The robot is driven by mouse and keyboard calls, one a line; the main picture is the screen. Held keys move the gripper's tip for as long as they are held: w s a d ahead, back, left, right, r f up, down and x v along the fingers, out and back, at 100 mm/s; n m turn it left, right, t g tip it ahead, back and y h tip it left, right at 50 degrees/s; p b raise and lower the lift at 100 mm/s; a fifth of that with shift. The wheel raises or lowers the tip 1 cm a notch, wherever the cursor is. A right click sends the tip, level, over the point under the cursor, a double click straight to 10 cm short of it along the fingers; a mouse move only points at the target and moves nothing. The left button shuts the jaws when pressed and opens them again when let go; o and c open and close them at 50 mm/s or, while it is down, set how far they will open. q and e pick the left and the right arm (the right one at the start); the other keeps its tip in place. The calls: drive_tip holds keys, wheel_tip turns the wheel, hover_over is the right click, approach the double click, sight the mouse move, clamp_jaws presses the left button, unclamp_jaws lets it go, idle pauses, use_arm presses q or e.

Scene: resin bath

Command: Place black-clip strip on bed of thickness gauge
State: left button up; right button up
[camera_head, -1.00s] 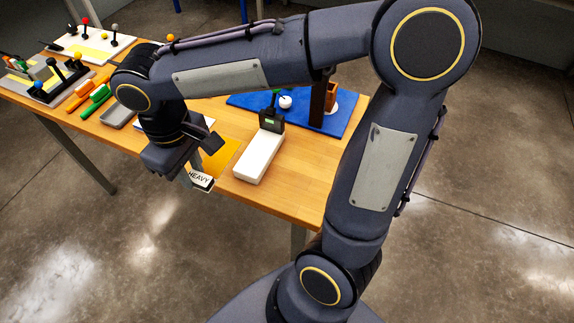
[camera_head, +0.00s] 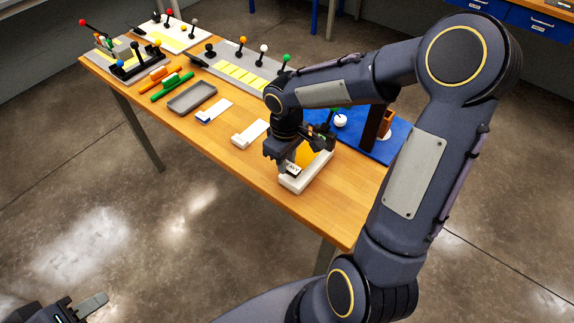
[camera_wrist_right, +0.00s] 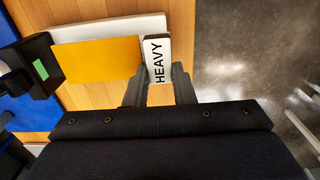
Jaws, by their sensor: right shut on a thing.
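The black-clip strip is an orange-yellow sheet (camera_wrist_right: 95,62) with a black end clip (camera_wrist_right: 157,60) labelled HEAVY. My right gripper (camera_wrist_right: 160,88) is shut on the clip; it also shows in the head view (camera_head: 283,168). The strip (camera_head: 309,157) extends from the clip over the white bed (camera_head: 294,186) of the thickness gauge. In the wrist view it overlaps the bed (camera_wrist_right: 110,27), whose edge shows along its far side. I cannot tell whether it touches the bed. The gauge's black head (camera_wrist_right: 32,68) has a green display. My left gripper (camera_head: 78,306) is partly in view at bottom left.
A white block (camera_head: 250,133), a white-and-blue card (camera_head: 214,111) and a grey tray (camera_head: 192,98) lie left of the gauge. Orange (camera_head: 158,74) and green (camera_head: 172,86) clips lie further left. A blue mat (camera_head: 390,146) with a brown post (camera_head: 373,128) is to the right.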

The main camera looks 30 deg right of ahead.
drive_tip(key=shift+d+f, duration=0.15)
drive_tip(key=shift+f, duration=1.5)
drive_tip(key=shift+f, duration=0.2)
drive_tip(key=o, duration=0.9)
drive_tip(key=shift+o, duration=0.2)
drive_tip(key=shift+r, duration=0.15)
